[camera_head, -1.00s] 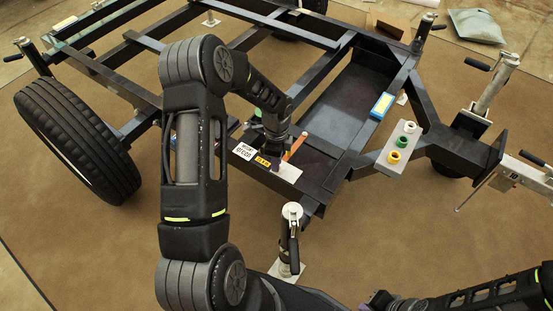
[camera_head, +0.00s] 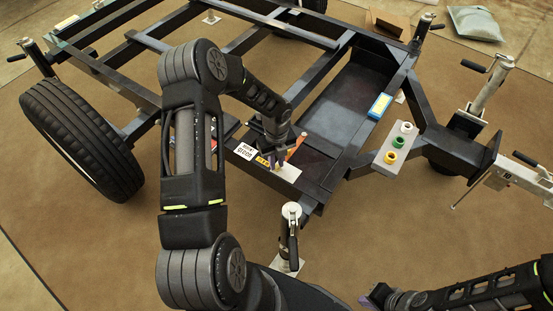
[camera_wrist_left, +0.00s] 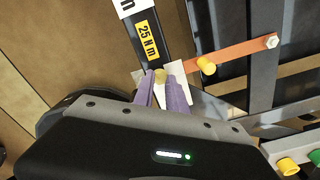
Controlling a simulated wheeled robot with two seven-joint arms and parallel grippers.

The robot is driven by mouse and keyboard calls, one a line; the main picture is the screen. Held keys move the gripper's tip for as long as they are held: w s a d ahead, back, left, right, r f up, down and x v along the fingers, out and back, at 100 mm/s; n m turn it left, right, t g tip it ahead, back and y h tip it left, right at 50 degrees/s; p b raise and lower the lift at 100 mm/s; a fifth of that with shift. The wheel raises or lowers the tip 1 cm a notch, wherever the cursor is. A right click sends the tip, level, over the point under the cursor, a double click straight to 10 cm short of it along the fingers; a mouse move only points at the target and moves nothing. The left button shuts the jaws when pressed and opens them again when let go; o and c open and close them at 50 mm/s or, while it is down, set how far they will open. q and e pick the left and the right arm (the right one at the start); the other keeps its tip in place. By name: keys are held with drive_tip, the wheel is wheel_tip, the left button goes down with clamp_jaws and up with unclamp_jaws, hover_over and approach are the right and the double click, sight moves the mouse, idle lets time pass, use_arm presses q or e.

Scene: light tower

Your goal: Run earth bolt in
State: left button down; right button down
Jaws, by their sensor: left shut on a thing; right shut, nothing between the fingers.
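My left gripper (camera_head: 275,168) is at the front corner of the black trailer frame (camera_head: 335,180), beside a white plate with a yellow label. In the left wrist view its purple fingers (camera_wrist_left: 162,92) are shut on a small yellow-headed piece (camera_wrist_left: 160,76), apparently the earth bolt, just below the "25 N m" label (camera_wrist_left: 147,32). The bolt's shank and any hole under it are hidden. A copper strap (camera_wrist_left: 235,53) lies to the right, with a yellow knob (camera_wrist_left: 207,65) and a silver bolt (camera_wrist_left: 271,42). My right gripper (camera_head: 372,299) is shut and empty at the bottom edge.
A plate with white, yellow and green caps (camera_head: 398,142) is on the drawbar. A clamp-like stand (camera_head: 291,235) rises in front of the frame.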

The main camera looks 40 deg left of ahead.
sight(277, 166)
use_arm(q)
drive_tip(key=shift+w+a+r+m+p, duration=0.1)
drive_tip(key=shift+m+p, duration=0.05)
drive_tip(key=shift+m, duration=0.4)
drive_tip(key=shift+w+r+m+p, duration=0.1)
drive_tip(key=shift+m+p, duration=0.05)
drive_tip(key=shift+m, duration=0.4)
drive_tip(key=c, duration=1.3)
unclamp_jaws()
drive_tip(key=shift+s+f, duration=0.1)
drive_tip(key=shift+s, duration=0.05)
drive_tip(key=shift+c, duration=0.2)
wheel_tip(277, 166, up, 8)
drive_tip(key=p, duration=0.1)
drive_tip(key=shift+f, duration=0.1)
